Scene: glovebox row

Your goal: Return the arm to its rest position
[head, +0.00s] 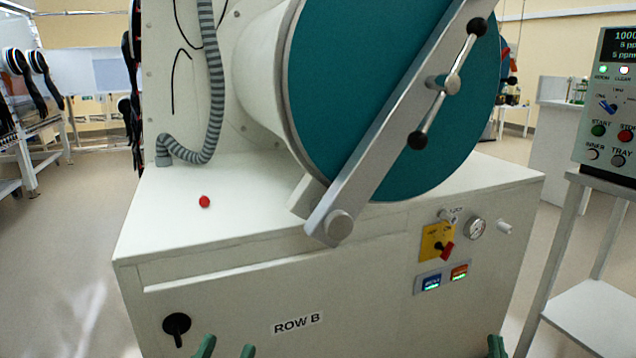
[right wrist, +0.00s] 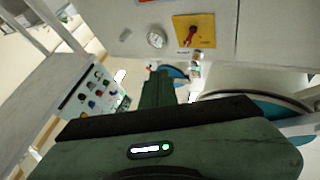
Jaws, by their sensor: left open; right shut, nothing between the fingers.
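My left gripper (head: 226,350) shows only its two green fingertips at the bottom edge of the head view, spread apart and empty, in front of the cabinet below the ROW B label. My right gripper (head: 497,346) shows as a small green tip at the bottom edge, right of centre. In the right wrist view its green fingers (right wrist: 157,88) are together with nothing between them. Both grippers appear clear of the cabinet front, though the exact gap cannot be told. The rest of both arms is out of the head view.
The white glovebox cabinet (head: 225,290) fills the middle, with a round teal door (head: 345,90) and its clamp bar above. A red knob (head: 204,202) is on its top. A yellow switch plate (head: 437,243) is on the front. A control panel (head: 607,110) on a stand is at right.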

